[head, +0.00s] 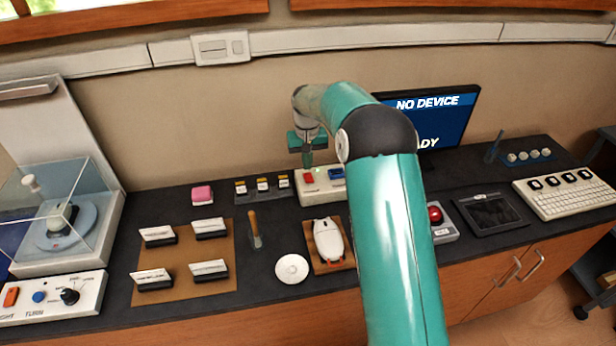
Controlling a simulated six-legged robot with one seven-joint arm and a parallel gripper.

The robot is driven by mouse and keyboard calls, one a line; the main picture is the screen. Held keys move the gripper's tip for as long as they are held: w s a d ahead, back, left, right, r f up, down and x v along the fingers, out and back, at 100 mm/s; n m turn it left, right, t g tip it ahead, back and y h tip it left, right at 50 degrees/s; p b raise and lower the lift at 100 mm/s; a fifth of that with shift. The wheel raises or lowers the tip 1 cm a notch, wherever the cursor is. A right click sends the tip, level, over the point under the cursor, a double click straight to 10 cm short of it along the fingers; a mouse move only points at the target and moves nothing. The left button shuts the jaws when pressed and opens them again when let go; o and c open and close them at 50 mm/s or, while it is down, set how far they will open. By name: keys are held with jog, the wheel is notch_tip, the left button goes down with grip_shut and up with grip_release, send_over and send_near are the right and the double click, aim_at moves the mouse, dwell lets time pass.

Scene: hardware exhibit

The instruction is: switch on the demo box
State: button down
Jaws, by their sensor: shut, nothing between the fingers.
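A small cream box (311,194) stands at the back of the dark counter, with a red switch (308,178) and a blue part on its top. It is probably the demo box, but I can read no label on it. My arm partly covers its right side. My gripper (308,163) is shut and empty, pointing down just above the box near the red switch. Whether the fingertips touch the switch I cannot tell. The monitor (440,105) behind my arm reads "NO DEVICE", with lower text partly hidden.
A control panel (50,298) with an orange switch, blue button and knob is at the left. A grey box with a red button (435,214) is right of my arm. A white mouse-like object (328,240), a white disc (292,269) and a card board (183,262) lie in front.

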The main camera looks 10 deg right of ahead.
aim_at(307, 175)
jog(key=shift+r, duration=2.4)
jog(key=s+r+t, duration=0.3)
jog(key=s+r, duration=1.3)
jog(key=s, duration=0.1)
jog(key=s+f+t, duration=0.1)
jog(key=s+t, duration=0.1)
jog(key=s, duration=2.1)
jog(key=shift+s+t, duration=0.15)
jog(key=shift+t, duration=0.15)
